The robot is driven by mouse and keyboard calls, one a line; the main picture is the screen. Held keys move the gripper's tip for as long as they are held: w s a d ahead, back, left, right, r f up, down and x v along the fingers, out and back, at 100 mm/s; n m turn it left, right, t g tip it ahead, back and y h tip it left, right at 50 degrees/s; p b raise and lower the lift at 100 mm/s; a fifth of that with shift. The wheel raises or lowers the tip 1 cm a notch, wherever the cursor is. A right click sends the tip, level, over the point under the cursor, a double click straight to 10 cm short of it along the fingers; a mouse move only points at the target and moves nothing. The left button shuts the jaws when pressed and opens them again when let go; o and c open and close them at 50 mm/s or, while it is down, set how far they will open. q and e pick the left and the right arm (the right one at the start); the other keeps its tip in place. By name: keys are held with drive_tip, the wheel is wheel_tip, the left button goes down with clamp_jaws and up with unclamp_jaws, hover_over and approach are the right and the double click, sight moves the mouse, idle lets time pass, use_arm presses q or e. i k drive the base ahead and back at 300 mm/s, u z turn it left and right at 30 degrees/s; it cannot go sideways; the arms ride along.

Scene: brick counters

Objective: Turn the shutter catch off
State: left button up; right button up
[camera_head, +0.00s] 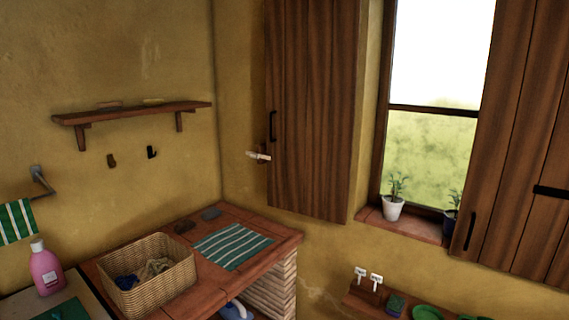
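The shutter catch (258,156) is a small pale lever on a dark mount, on the wall at the left edge of the open left wooden shutter (312,110). The lever lies close to level, with a slight tilt. The right wooden shutter (520,150) stands open at the right of the window. Neither of my grippers is in view, and nothing touches the catch.
A white pot (393,208) stands on the window sill. A wall shelf (135,112) is at left. The space before the catch looks clear.

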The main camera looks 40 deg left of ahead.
sight(257, 155)
drive_tip(key=u, duration=0.6)
drive_tip(key=i, duration=0.5)
drive_tip(key=u, duration=0.75)
drive_tip(key=i, duration=0.95)
drive_tip(key=z, duration=0.1)
